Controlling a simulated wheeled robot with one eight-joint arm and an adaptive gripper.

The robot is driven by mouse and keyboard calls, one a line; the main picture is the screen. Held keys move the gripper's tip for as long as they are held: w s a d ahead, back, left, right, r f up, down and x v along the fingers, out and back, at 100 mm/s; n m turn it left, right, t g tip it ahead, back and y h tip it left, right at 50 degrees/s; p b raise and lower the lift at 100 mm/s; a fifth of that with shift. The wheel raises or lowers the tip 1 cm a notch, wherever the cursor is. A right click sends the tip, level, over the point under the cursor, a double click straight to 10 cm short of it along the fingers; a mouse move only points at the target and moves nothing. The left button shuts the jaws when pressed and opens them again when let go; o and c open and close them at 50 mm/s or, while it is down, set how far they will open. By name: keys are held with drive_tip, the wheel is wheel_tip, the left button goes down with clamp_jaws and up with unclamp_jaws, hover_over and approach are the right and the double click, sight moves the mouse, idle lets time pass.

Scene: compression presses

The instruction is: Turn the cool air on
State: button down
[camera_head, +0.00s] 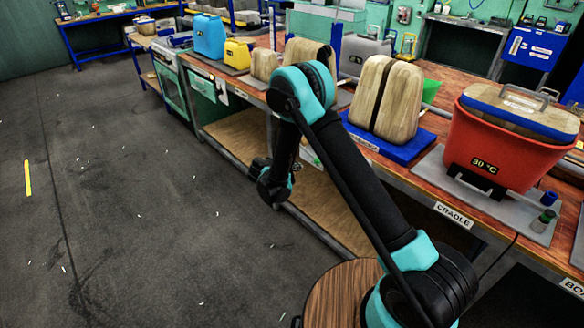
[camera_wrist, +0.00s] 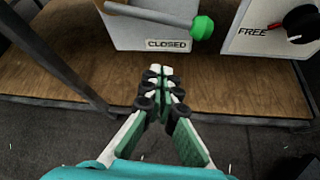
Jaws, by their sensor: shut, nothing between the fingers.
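In the wrist view my gripper (camera_wrist: 160,74) is shut and empty, its fingertips pointing at a pale grey box (camera_wrist: 128,36) on a wooden shelf. The box carries a grey lever (camera_wrist: 150,15) lying crosswise with a green ball knob (camera_wrist: 202,27) on its right end, above a label reading CLOSED (camera_wrist: 168,44). The fingertips are below the label and appear apart from the lever. To the right, a second pale box (camera_wrist: 265,44) has a dark knob (camera_wrist: 303,24) with a red mark beside the word FREE. No cool air label is readable.
In the head view, a workbench holds a red tub (camera_head: 510,150) marked 30 °C, a wooden block (camera_head: 398,95) on a blue base, and blue and yellow canisters. A lower wooden shelf (camera_head: 235,130) runs under it. A round wooden stool top (camera_head: 340,295) is close. The left floor is clear.

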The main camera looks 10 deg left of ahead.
sight(309, 154)
drive_tip(key=shift+w+d+r, duration=0.25)
drive_tip(key=shift+w+d, duration=0.3)
drive_tip(key=shift+w, duration=0.05)
drive_tip(key=shift+w+d+r, duration=0.25)
drive_tip(key=shift+w+d, duration=0.35)
drive_tip(key=shift+w+d+r, duration=0.25)
drive_tip(key=shift+w+d, duration=0.3)
drive_tip(key=shift+w, duration=0.05)
